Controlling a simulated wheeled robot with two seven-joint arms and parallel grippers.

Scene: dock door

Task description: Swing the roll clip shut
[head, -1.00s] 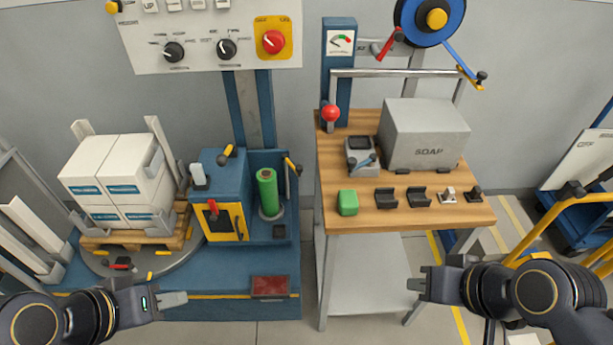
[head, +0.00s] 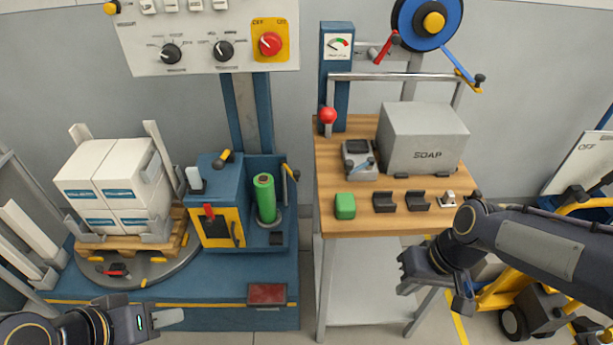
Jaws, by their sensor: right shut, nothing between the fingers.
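The green roll (head: 265,197) stands upright in the open blue bay of the machine at the left. A small dark lever with a yellow end (head: 291,173) sits at the bay's right wall, beside the roll; it looks like the roll clip, tilted away from the roll and not touching it. My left gripper (head: 172,317) is low at the left, well below and apart from the roll, and its finger gap is unclear. My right gripper (head: 435,284) is shut and empty in front of the wooden bench, far right of the roll.
The wrapped boxes (head: 112,187) stand on a pallet on the round turntable (head: 125,270). The wooden bench (head: 400,223) carries a grey SOAP box (head: 425,138), a green block (head: 345,206) and dark holders. A control panel (head: 205,50) hangs above the roll. A yellow cart stands right.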

